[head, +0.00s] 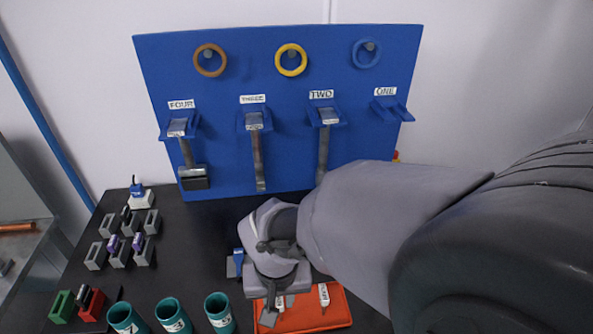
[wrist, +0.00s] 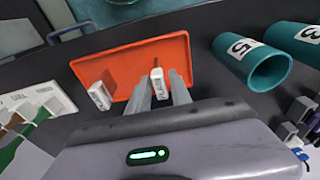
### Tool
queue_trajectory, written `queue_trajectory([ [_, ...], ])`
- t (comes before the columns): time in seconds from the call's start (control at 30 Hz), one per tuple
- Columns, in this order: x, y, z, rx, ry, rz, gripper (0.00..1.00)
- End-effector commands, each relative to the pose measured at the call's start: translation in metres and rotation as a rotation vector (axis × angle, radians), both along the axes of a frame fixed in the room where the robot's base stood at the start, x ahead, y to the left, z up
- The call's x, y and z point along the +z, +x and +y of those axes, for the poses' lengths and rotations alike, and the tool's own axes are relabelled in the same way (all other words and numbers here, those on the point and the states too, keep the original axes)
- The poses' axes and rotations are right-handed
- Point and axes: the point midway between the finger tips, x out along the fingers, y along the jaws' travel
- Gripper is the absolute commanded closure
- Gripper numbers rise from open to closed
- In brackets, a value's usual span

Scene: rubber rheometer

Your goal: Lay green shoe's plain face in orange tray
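The orange tray (head: 312,316) lies on the dark table and shows fully in the wrist view (wrist: 125,62). Two small white labelled blocks are at it, one reading PLAIN (wrist: 157,84) and another (wrist: 99,96) whose text is hard to read. My gripper (head: 270,312) is low over the tray's left end in the head view. In the wrist view its grey fingers (wrist: 160,90) stand apart, with the PLAIN block visible between them; no green piece is between them. A green block (head: 61,307), perhaps the green shoe, stands at the table's lower left; its faces are too small to read.
A red block (head: 92,304) stands beside the green one. Teal cups (head: 173,314) line the front edge, near the tray. Grey blocks (head: 120,253) stand at left. A blue tool (head: 238,262) lies beside my gripper. A blue board (head: 285,150) stands behind.

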Motion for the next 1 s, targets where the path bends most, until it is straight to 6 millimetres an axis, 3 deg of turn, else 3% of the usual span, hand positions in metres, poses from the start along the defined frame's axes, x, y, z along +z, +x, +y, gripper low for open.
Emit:
queue_trajectory([
  [0.37,0.006,0.0,0.0,0.0,0.0,0.0,0.64],
  [0.47,0.027,-0.001,0.0,0.0,0.003,-0.002,0.64],
  [0.7,0.096,-0.01,-0.002,-0.001,0.003,-0.002,0.64],
  [0.9,0.123,-0.013,-0.004,-0.002,0.002,-0.003,0.64],
  [0.97,0.133,-0.013,-0.015,-0.035,0.022,-0.013,0.64],
  [1.0,0.144,-0.013,-0.03,-0.083,0.049,-0.029,0.64],
])
